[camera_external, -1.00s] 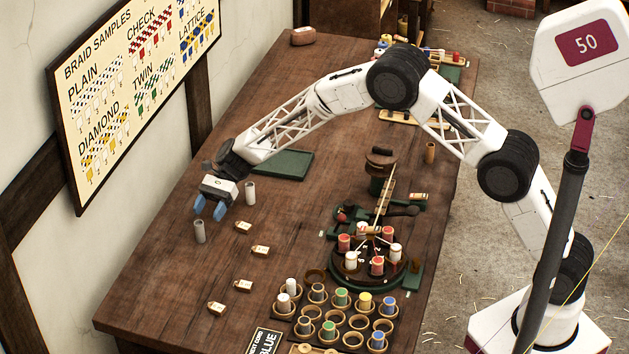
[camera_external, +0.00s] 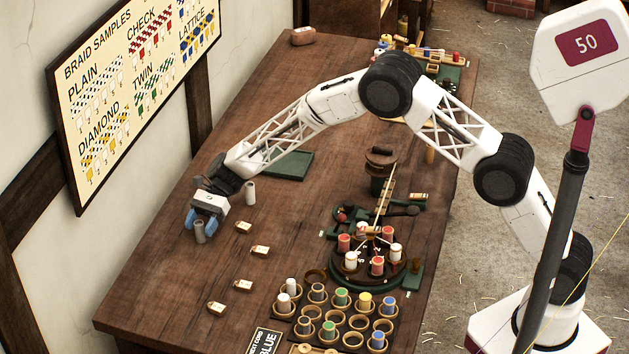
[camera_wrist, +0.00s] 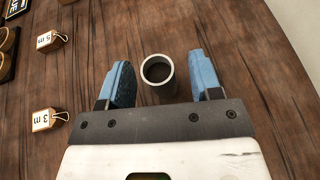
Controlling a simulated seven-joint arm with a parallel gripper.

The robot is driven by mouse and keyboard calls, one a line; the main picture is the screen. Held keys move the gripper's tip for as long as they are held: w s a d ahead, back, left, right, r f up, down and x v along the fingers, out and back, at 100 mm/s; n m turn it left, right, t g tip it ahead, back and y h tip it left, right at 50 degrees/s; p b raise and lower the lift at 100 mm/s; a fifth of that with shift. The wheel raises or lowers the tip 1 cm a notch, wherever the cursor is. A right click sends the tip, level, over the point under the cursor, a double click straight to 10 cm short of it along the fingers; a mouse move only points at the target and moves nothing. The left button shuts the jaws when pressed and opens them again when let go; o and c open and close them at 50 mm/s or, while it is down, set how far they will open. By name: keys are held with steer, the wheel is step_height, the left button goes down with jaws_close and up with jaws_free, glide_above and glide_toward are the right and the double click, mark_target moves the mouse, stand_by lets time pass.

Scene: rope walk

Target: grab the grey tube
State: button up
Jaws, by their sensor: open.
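A grey tube (camera_external: 200,232) stands upright on the wooden table near its left edge. In the wrist view the grey tube (camera_wrist: 158,74) shows its round open top between my two blue fingers, with a gap on each side. My gripper (camera_external: 204,226) is open around this tube, low over the table; it also shows in the wrist view (camera_wrist: 162,82). A second grey tube (camera_external: 250,193) stands upright a little behind and to the right, outside my gripper.
Several small tags lie to the right, including one marked 3 m (camera_wrist: 42,120) and one marked 5 m (camera_wrist: 48,41). A round braiding stand (camera_external: 368,265) and a rack of spools (camera_external: 345,318) stand farther right. A green mat (camera_external: 291,165) lies behind.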

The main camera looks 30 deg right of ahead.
steer(key=shift+x, duration=1.05)
steer(key=shift+c, duration=0.3)
steer(key=c, duration=0.9)
